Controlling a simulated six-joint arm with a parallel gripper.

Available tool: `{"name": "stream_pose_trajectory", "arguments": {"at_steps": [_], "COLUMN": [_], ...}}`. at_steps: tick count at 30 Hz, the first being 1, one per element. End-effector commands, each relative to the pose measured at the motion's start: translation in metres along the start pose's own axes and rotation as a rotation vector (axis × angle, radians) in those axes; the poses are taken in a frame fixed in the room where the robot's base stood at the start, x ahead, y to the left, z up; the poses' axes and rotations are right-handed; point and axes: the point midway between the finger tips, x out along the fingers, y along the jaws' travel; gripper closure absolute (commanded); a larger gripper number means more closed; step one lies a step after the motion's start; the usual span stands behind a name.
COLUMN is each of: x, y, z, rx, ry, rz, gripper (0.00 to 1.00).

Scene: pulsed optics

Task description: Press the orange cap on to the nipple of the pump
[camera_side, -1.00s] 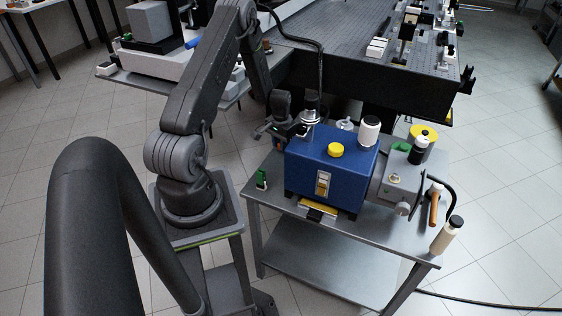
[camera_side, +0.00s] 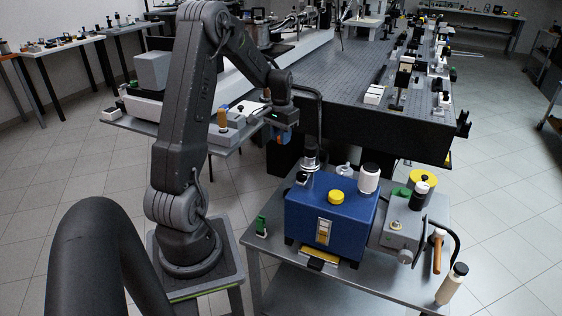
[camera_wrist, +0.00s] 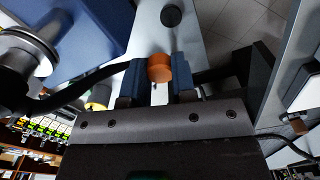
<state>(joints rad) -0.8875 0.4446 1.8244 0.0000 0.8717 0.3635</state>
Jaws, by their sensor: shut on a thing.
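My gripper (camera_side: 285,138) hangs in the air behind and above the left end of the blue pump (camera_side: 328,213), its blue fingers pointing down. In the wrist view the fingers are closed on a short orange cap (camera_wrist: 160,68), held between the two blue pads. The cap is apart from the pump. The pump's blue side shows at the upper left of the wrist view (camera_wrist: 85,25), with a metal cylindrical fitting (camera_wrist: 28,48) beside it. A similar fitting (camera_side: 311,160) stands upright at the pump's back left. I cannot tell which part is the nipple.
A dark optical table (camera_side: 390,125) stands behind. A dark hose hangs near my gripper.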

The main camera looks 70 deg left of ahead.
Motion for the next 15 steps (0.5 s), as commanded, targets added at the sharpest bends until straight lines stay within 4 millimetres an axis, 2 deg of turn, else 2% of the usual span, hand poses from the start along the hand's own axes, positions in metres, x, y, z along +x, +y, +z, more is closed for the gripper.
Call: {"name": "stream_pose_trajectory", "arguments": {"at_steps": [2,7,15], "x": [-0.02,-0.048,-0.045], "y": [0.0,0.002,0.06], "z": [-0.001,-0.001,-0.023], "rx": [0.0,0.004,0.091], "ry": [0.005,0.002,-0.002], "rz": [-0.002,-0.001,0.001], "gripper": [1.0,1.0,1.0]}}
